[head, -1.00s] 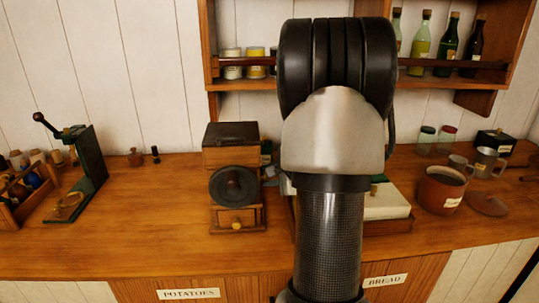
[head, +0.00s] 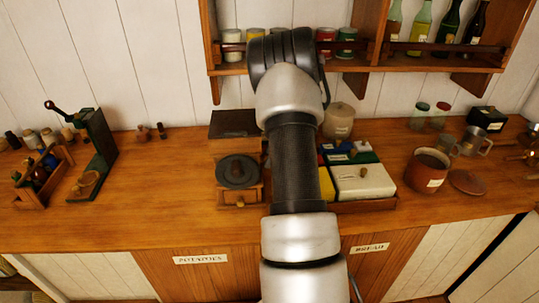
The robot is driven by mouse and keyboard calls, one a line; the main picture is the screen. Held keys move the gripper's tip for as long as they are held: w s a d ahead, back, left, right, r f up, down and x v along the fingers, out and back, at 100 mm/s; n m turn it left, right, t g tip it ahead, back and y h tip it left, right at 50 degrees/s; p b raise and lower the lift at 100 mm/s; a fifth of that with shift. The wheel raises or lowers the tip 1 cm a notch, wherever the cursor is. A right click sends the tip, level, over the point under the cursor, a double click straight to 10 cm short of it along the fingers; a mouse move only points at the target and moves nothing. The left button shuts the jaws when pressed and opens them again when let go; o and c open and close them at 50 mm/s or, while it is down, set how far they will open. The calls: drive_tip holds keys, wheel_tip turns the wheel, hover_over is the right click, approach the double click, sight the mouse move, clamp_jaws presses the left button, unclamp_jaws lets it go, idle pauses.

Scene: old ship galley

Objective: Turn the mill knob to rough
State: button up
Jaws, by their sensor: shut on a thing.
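The wooden mill (head: 238,197) stands on the counter left of my arm, with a dark flat top and a small drawer with a light knob low on its front. The dark round mill knob (head: 238,172) is on its front, with a small raised centre. I cannot read any setting mark on it. My arm reaches forward over the counter just right of the mill and covers the mill's right edge. My gripper is hidden behind the arm, so I cannot see its jaws or what they touch.
Right of my arm is a tray of lidded boxes (head: 362,182), then a brown pot (head: 427,170) with a lid beside it. A green stand with a crank (head: 95,155) is at left. A shelf with bottles (head: 440,68) hangs above. The counter (head: 160,185) left of the mill is clear.

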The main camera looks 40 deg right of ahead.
idle(0.6)
drive_tip(key=o, duration=0.8)
drive_tip(key=shift+c, duration=0.2)
drive_tip(key=b+v, duration=0.1)
drive_tip(key=v, duration=1.6)
drive_tip(key=shift+w+d+r, duration=0.2)
drive_tip(key=shift+w+d, duration=0.05)
drive_tip(key=shift+d, duration=0.15)
